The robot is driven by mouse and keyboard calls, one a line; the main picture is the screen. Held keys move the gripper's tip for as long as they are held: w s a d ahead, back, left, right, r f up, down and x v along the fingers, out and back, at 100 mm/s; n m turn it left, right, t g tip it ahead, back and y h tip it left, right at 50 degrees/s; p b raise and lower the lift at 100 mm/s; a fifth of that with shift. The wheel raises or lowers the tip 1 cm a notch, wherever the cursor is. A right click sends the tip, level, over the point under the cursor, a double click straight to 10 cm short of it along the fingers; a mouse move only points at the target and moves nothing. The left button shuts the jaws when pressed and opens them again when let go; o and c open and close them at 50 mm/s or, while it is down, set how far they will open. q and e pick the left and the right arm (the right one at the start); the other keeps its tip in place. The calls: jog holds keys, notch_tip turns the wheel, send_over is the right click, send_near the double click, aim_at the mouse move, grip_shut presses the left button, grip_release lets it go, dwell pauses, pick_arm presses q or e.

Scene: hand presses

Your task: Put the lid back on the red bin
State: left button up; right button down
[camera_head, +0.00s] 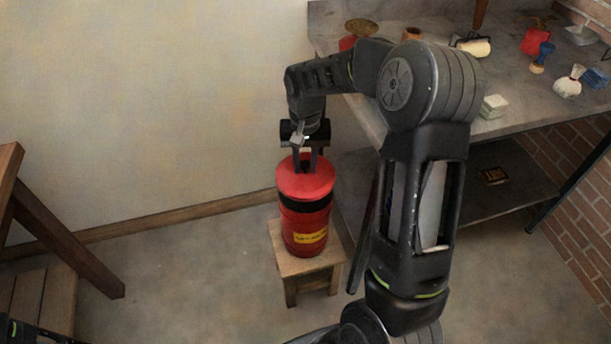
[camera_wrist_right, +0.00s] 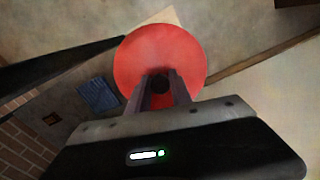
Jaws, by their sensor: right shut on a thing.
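The red bin (camera_head: 304,228) stands upright on a small wooden stool (camera_head: 303,267). It has a black band and a yellow label. The red lid (camera_head: 294,183) is at the top of the bin; I cannot tell whether it is fully seated. My right gripper (camera_head: 308,168) points down from above and is shut on the dark knob in the middle of the lid. In the right wrist view the round lid (camera_wrist_right: 185,55) fills the centre, with the knob (camera_wrist_right: 160,84) between the fingers. The lid hides most of the bin there. My left gripper is not in view.
A grey workbench (camera_head: 400,20) with several small items runs along the right, with a lower shelf (camera_head: 480,205). A wooden piece of furniture (camera_head: 60,240) stands at the left. The floor (camera_head: 180,280) left of the stool is clear.

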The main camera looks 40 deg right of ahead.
aim_at(305, 171)
dwell(0.4)
notch_tip(305, 171, down, 4)
jog(key=b, duration=0.3)
jog(key=shift+f+b, duration=0.75)
jog(key=shift+f, duration=0.45)
jog(key=shift+r, duration=0.1)
dwell(0.5)
jog(key=shift+f, duration=0.2)
dwell(1.1)
dwell(0.3)
jog(key=c, duration=1.1)
grip_release()
jog(key=shift+o, duration=0.7)
